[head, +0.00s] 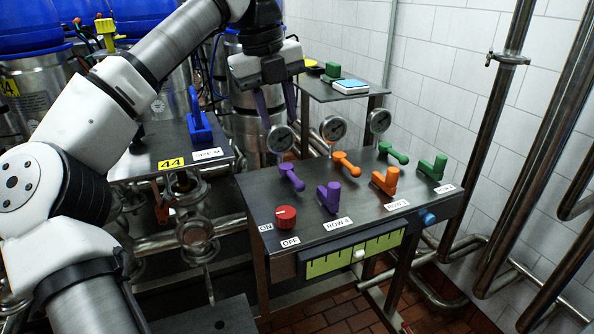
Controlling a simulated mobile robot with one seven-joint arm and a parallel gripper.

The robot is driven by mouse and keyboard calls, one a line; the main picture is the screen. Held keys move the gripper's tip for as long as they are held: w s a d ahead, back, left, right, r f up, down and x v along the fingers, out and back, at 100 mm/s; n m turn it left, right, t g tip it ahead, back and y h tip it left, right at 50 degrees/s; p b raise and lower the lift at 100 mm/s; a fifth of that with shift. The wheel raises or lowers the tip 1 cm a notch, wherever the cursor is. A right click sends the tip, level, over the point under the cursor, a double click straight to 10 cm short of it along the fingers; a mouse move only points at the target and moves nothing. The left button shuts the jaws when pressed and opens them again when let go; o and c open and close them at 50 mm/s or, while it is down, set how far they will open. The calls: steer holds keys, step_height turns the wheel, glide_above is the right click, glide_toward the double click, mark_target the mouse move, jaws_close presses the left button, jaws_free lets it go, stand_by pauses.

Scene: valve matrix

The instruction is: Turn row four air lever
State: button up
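A dark panel table (355,215) carries pairs of coloured levers. The label "ROW 4" (338,224) sits at its front left. Behind it are two purple levers, a nearer one (329,198) and a farther one (291,177) near a round gauge (280,139). No label reading "air" is legible, so I cannot tell which is the air lever. My gripper (279,118) points down with its two fingers apart and nothing visible between them. It is above and behind the farther purple lever in the picture, apart from it, close to the left gauge.
Orange levers (384,181) and green levers (432,167) stand to the right. A red ON/OFF knob (286,217) is at the front left corner. Two more gauges (333,128) (380,121) rise behind. Pipes (505,130) and a tiled wall bound the right.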

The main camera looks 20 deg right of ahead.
mark_target(294, 177)
steer(key=d+f, duration=0.1)
steer(key=f, duration=0.7)
steer(key=d+f+p, duration=0.1)
steer(key=f, duration=0.3)
steer(key=shift+d+f, duration=0.3)
steer(key=shift+f, duration=0.05)
jaws_close()
